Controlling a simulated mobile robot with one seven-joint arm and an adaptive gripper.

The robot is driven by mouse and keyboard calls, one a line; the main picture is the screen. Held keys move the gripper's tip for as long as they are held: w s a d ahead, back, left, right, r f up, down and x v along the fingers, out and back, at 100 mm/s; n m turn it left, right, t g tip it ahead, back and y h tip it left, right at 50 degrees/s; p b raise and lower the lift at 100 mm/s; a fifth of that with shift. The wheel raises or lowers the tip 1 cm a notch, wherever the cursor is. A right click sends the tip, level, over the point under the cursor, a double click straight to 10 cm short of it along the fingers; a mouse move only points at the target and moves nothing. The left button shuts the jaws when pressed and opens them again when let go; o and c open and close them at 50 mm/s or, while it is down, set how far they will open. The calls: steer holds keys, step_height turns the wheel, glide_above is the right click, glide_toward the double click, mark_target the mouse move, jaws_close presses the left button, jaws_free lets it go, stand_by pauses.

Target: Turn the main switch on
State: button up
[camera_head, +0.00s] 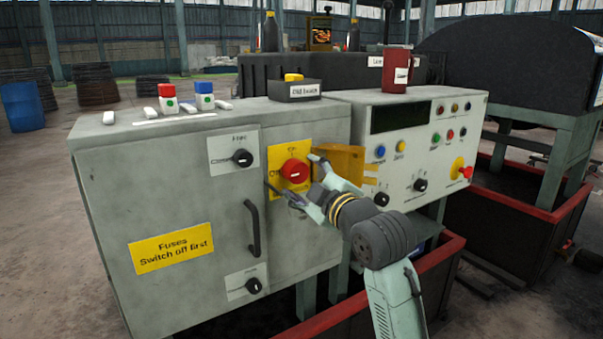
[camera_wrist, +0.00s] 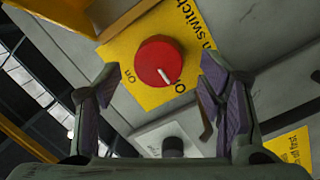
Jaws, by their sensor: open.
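The main switch is a round red knob (camera_head: 294,171) on a yellow plate (camera_head: 280,153) on the front of the grey cabinet. In the wrist view the knob (camera_wrist: 159,60) has a white mark that points toward a label starting with O, whose rest is hidden; "On" is printed at the lower left of the knob. My gripper (camera_head: 292,174) is open in front of the plate, one finger on each side of the knob. In the wrist view my gripper (camera_wrist: 161,69) shows gaps between both fingertips and the knob; I cannot tell the depth.
A yellow flap (camera_head: 342,160) stands out just right of the plate, close to my gripper. A door handle (camera_head: 252,228) and two black knobs, upper (camera_head: 242,158) and lower (camera_head: 254,286), are on the cabinet. A control panel (camera_head: 400,160) with buttons adjoins it on the right.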

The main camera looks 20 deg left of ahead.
steer(key=shift+x, duration=1.05)
steer(key=c, duration=1.2)
steer(key=shift+o, duration=0.2)
